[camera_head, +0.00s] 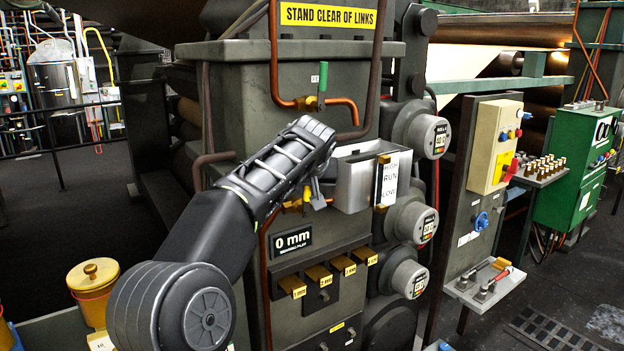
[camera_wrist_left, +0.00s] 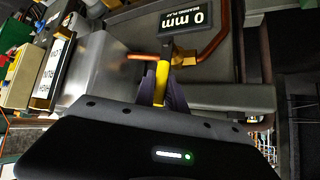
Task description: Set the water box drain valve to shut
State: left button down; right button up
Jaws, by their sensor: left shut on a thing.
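A valve with a yellow lever (camera_head: 306,193) and brass body (camera_head: 291,206) sits on a copper pipe, left of a steel box (camera_head: 352,180). My left gripper (camera_head: 318,197) reaches in from the left, its fingers at this lever. In the left wrist view the yellow lever (camera_wrist_left: 161,83) lies between the two fingers of my left gripper (camera_wrist_left: 163,92), which is shut on it. My wrist covers part of the valve and pipe in the head view, so I cannot tell the lever's exact setting. My right gripper is not in view.
A second valve with a green handle (camera_head: 323,77) is higher on the machine. The steel box carries a "HIGH RUN LOW" plate (camera_head: 391,178). A "0 mm" display (camera_head: 292,240) and several yellow-tagged blocks (camera_head: 318,274) lie below. Round dials (camera_head: 428,137) stand to the right.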

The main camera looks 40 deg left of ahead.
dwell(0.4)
pick_arm(q)
jog(key=c, duration=1.4)
grip_release()
jog(key=shift+w+f, duration=0.1)
jog(key=shift+w, duration=0.05)
jog(key=b+v, duration=0.2)
jog(key=v, duration=0.6)
